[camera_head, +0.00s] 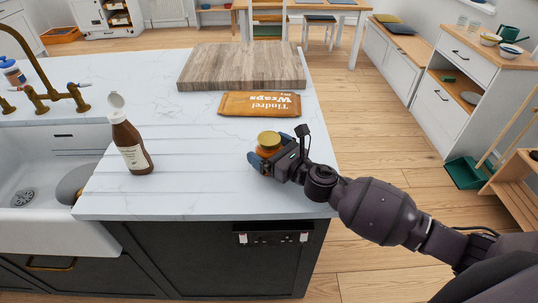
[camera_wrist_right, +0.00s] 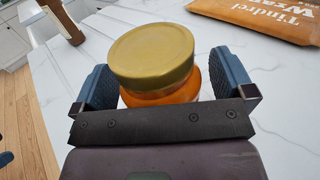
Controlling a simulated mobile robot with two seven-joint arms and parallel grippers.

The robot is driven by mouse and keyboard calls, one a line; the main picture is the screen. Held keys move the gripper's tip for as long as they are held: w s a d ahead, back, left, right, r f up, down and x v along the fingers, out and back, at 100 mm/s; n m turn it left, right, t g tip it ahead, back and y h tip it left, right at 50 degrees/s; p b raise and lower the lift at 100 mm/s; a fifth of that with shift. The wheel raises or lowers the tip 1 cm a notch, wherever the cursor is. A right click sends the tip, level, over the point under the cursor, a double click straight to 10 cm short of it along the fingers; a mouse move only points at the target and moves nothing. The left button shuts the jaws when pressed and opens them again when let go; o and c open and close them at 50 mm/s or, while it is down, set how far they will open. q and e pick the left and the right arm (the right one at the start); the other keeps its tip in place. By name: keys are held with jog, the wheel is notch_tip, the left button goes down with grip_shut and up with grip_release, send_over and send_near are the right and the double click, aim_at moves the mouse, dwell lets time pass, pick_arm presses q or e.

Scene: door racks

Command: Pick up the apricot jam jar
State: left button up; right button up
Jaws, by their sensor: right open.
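The apricot jam jar (camera_head: 268,141), with a gold lid and orange contents, stands upright on the white marble counter near its right end. It also shows in the right wrist view (camera_wrist_right: 152,62), between the fingers. My right gripper (camera_head: 266,160) reaches in from the right and is open around the jar, with one blue finger pad on either side. In the right wrist view small gaps show between the pads and the jar; contact is hard to judge. The lower part of the jar is hidden by the gripper. My left gripper is not in view.
A brown sauce bottle (camera_head: 130,145) with an open cap stands to the left, beside the sink (camera_head: 40,160) and brass tap (camera_head: 40,95). An orange wraps packet (camera_head: 260,104) and a wooden board (camera_head: 243,66) lie behind the jar. The counter between bottle and jar is clear.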

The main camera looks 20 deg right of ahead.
jog(key=shift+r, duration=0.1)
jog(key=c, duration=1.3)
